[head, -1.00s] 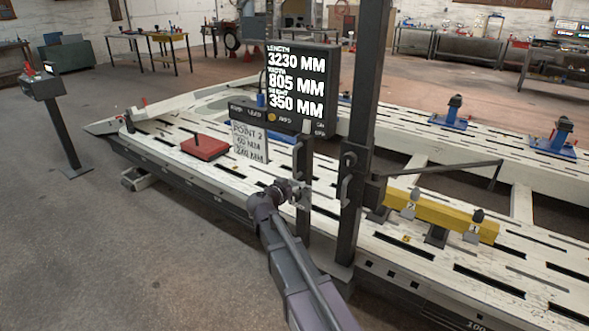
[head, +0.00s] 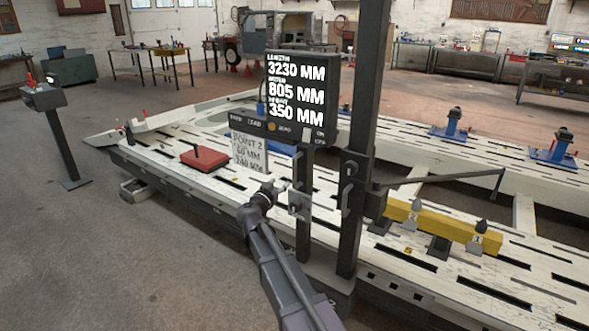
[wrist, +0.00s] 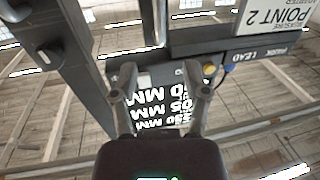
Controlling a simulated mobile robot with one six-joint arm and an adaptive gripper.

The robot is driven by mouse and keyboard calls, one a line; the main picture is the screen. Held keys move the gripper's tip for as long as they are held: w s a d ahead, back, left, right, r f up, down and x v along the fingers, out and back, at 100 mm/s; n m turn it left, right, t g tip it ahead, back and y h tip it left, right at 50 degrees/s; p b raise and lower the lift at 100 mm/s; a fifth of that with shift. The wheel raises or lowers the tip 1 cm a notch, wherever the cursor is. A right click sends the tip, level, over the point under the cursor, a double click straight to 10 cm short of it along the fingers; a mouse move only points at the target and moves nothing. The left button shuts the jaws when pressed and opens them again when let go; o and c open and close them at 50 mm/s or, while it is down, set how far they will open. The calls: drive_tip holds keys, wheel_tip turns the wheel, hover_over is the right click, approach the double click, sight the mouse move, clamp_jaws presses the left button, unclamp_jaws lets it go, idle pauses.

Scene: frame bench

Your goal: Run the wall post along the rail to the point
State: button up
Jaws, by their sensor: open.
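The wall post (head: 364,110) is a tall dark upright standing at the near edge of the white slotted bench (head: 470,285). A shorter dark upright (head: 302,190) with small hooks stands just left of it, below the display (head: 300,97). The display reads length 3230 mm, width 805 mm, height 350 mm. A card (head: 248,152) marked POINT 2 hangs at its left. My gripper (head: 277,188) is left of the short upright, apparently apart from it. In the wrist view my gripper (wrist: 161,92) has its fingers spread with nothing held, the display behind them.
A yellow bar (head: 442,221) with numbered cones lies right of the post, with a thin dark arm (head: 440,178) above it. A red block (head: 204,157) sits on the bench at left. A pedestal (head: 55,125) stands on the open floor at far left.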

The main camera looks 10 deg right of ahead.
sight(294, 169)
drive_tip(key=x, duration=1.3)
drive_tip(key=shift+s, duration=0.1)
clamp_jaws()
